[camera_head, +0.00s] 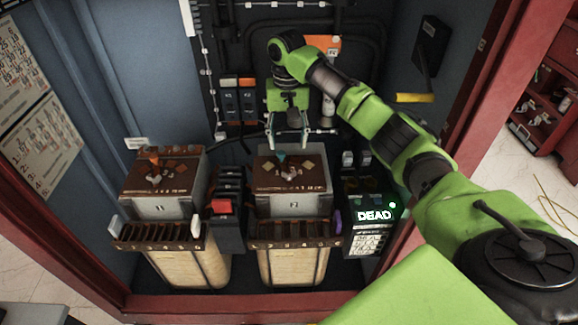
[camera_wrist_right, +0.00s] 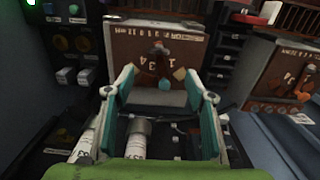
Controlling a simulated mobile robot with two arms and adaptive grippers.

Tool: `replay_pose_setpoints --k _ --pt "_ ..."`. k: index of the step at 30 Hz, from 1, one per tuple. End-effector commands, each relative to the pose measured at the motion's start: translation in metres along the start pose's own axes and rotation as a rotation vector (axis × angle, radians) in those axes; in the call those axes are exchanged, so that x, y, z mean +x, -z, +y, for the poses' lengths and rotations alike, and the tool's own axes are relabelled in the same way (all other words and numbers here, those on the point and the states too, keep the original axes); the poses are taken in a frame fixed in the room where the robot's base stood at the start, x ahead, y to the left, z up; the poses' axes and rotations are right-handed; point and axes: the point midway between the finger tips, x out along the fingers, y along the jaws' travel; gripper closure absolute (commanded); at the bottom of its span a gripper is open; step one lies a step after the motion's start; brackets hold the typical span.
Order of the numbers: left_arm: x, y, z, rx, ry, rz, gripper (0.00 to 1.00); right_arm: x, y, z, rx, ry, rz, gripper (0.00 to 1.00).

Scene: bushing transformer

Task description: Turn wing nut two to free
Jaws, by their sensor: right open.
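My right gripper (camera_head: 289,143) is open and empty, with its fingers pointing down over the back edge of the right transformer's brown top (camera_head: 263,178). In the wrist view, its two teal-padded fingers (camera_wrist_right: 157,82) stand wide apart on either side of this top. On the top are small coloured wing-shaped pieces, among them a teal one (camera_head: 281,157) and a tan one (camera_head: 309,164). The tan piece (camera_wrist_right: 179,73) also shows between the fingers in the wrist view. I cannot tell which piece is wing nut two. No contact is visible. My left gripper is out of view.
A similar transformer (camera_head: 160,208) stands to the left, with a dark block and red switch (camera_head: 221,206) between the two. A box lit "DEAD" (camera_head: 375,216) is at right. Cabinet walls and a red frame (camera_head: 230,302) enclose the space. A yellow handle (camera_head: 414,98) juts from the right wall.

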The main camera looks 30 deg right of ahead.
Motion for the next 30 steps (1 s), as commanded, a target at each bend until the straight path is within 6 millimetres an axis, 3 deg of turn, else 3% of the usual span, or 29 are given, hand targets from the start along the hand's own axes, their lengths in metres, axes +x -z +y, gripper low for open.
replay_pose_setpoints --k 3,7,21,30 --pt "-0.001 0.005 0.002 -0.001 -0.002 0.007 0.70 -0.010 0.003 0.004 0.025 0.003 -0.005 0.50" --pt "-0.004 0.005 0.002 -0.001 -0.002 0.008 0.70 0.001 0.003 0.005 0.027 0.001 -0.008 0.50" --pt "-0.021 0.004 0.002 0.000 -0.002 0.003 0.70 0.094 0.002 0.004 0.025 0.002 -0.007 0.50" --pt "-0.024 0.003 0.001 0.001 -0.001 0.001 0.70 0.125 0.003 0.004 0.025 0.004 -0.004 0.50"
